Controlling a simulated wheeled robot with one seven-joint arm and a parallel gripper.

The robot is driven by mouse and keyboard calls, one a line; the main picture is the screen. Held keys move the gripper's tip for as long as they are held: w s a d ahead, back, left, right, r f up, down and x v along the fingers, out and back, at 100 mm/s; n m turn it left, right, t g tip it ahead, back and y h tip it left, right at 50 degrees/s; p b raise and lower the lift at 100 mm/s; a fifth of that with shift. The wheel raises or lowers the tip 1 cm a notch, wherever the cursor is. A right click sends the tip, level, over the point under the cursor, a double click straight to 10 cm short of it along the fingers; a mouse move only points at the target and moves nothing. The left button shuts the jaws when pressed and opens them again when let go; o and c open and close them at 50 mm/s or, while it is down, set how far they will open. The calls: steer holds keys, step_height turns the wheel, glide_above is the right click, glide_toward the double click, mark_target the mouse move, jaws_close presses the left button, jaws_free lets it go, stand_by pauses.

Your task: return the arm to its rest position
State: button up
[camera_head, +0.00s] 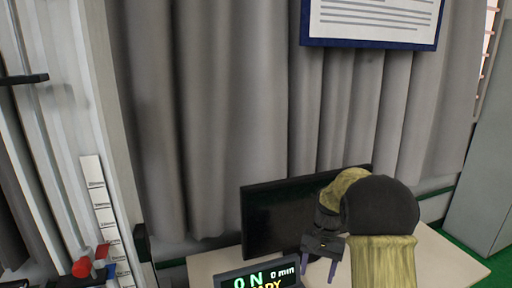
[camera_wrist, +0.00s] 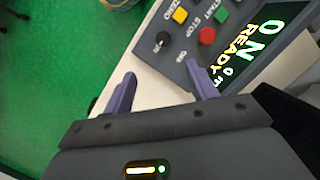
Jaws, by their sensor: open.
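My gripper (camera_head: 320,264) is low at the right of centre in the head view, in front of a dark monitor and above the desk. In the wrist view my gripper (camera_wrist: 160,88) shows two purple fingers spread apart with nothing between them. Beyond the fingers is a control box (camera_wrist: 215,35) with yellow, red and green buttons, a black switch and a lit display reading "ON" and "READY". The top of that display (camera_head: 262,276) also shows at the bottom of the head view. The fingers look close to the box's edge; I cannot tell whether they touch it.
The dark monitor (camera_head: 275,218) stands on the pale desk (camera_head: 450,262) behind my arm. Grey curtains (camera_head: 230,110) hang behind. A pale column with a red knob (camera_head: 82,267) is at the left. Green floor (camera_wrist: 60,70) is open at the left of the wrist view.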

steer(key=s+a+r+n+t+p, duration=0.1)
steer(key=s+r+n+t, duration=0.1)
steer(key=s, duration=0.7)
steer(key=s+a+r+n+t+h+p, duration=0.1)
steer(key=s+n+t, duration=0.1)
steer(key=s, duration=0.6)
steer(key=shift+s+a+r+n+t+p, duration=0.3)
steer(key=shift+s+a+r+t+p, duration=0.1)
steer(key=shift+t, duration=0.1)
